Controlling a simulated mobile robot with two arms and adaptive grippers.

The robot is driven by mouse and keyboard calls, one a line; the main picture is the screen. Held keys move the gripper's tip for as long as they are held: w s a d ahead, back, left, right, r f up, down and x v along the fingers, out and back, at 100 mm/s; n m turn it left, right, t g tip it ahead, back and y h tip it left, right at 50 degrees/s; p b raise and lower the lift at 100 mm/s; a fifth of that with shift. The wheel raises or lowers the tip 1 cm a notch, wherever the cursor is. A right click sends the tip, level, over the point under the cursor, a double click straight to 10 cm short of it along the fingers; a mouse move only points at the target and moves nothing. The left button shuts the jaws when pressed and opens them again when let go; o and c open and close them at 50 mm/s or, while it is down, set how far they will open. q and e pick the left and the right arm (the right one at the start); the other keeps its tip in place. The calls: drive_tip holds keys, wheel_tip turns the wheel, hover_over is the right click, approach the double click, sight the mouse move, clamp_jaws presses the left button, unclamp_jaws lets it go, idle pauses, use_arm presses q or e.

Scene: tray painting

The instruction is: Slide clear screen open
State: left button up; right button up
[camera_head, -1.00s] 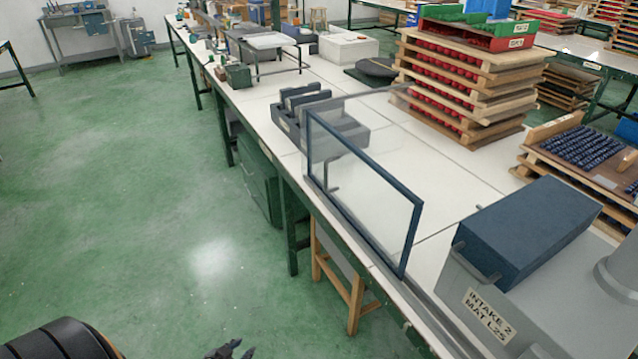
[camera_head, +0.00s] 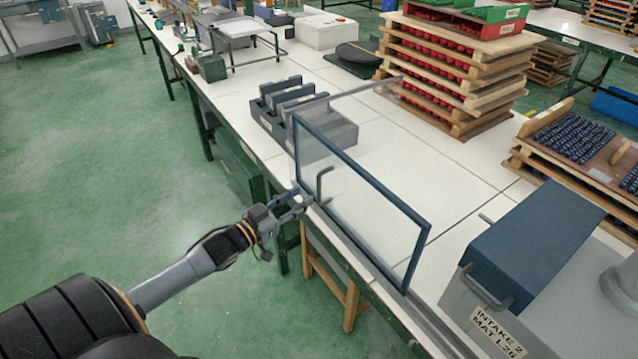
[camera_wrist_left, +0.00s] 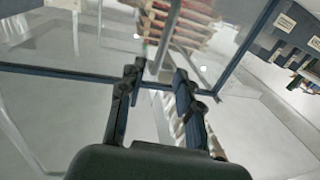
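The clear screen (camera_head: 414,262) is a transparent panel in a dark blue frame, standing upright along the bench's near edge. A grey handle (camera_head: 320,184) is on its left part. My left gripper (camera_head: 302,199) is close to the handle, on the aisle side. In the left wrist view its two dark fingers (camera_wrist_left: 158,80) are spread apart, and a grey bar that looks like the handle (camera_wrist_left: 167,36) stands ahead, between the fingertips in the picture. I cannot tell whether they touch. My right gripper is not in view.
A grey intake machine (camera_head: 500,335) with a blue top stands right of the screen. Behind the screen are a dark slotted holder (camera_head: 335,140) and stacked wooden trays (camera_head: 480,60). The green floor (camera_head: 120,150) left of the bench is clear.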

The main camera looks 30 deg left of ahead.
use_arm(q)
hover_over(319, 203)
drive_tip(key=shift+w+a+p, duration=0.2)
drive_tip(key=shift+w+p, duration=0.1)
clamp_jaws()
